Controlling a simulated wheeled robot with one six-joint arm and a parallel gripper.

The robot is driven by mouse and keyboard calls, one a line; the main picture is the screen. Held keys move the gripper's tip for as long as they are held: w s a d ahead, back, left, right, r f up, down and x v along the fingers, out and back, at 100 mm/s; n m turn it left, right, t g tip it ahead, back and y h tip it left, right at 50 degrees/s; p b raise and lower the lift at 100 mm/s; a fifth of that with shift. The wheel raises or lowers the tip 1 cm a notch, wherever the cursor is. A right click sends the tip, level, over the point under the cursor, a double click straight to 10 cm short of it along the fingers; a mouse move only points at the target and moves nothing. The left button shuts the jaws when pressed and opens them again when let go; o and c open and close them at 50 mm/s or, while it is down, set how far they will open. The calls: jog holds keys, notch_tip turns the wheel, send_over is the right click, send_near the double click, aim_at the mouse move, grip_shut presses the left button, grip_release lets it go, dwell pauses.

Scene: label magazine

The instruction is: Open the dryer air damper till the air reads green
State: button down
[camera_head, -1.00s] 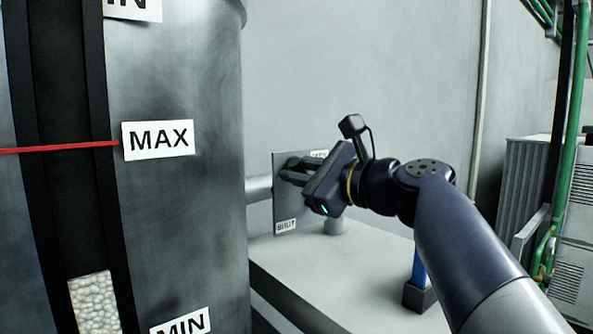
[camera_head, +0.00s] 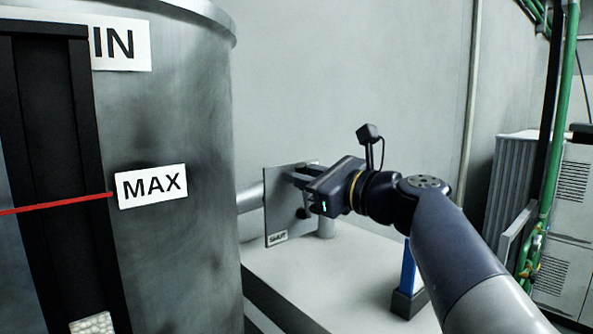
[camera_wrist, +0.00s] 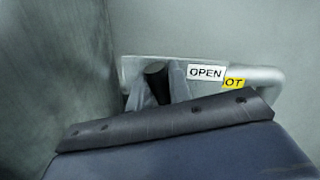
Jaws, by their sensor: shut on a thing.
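The damper plate (camera_head: 279,218) is a grey upright panel beside the tank, on a pipe. Its SHUT label (camera_head: 278,238) is at the lower left in the head view. An OPEN label (camera_wrist: 206,72) and a partly covered yellow label (camera_wrist: 234,83) show in the wrist view. My gripper (camera_head: 297,180) is at the upper part of the plate, shut on the dark damper handle (camera_wrist: 155,69), which is mostly hidden between the fingers. A dark round part (camera_head: 303,212) shows just below the gripper. I see no air reading.
A large metal tank (camera_head: 195,150) with a MAX label (camera_head: 151,186) and a red line stands close on the left. A pale bench or housing (camera_head: 330,275) lies below the plate. A blue post (camera_head: 407,270) stands under my arm. Green pipes (camera_head: 551,165) are at right.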

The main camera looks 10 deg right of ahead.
jog(key=c, duration=1.3)
grip_release()
jog(key=shift+c, duration=0.2)
jog(key=b+v, duration=0.3)
jog(key=v, duration=0.7)
jog(key=shift+s+d, duration=0.25)
jog(key=shift+s, duration=0.1)
jog(key=shift+w+a, duration=0.1)
jog(key=p+x, duration=0.3)
jog(key=x, duration=0.7)
jog(key=shift+w+a, duration=0.1)
jog(key=shift+w, duration=0.05)
jog(key=shift+a+f, duration=0.1)
jog(key=shift+a, duration=0.1)
jog(key=shift+b, duration=0.3)
jog(key=shift+n, duration=0.3)
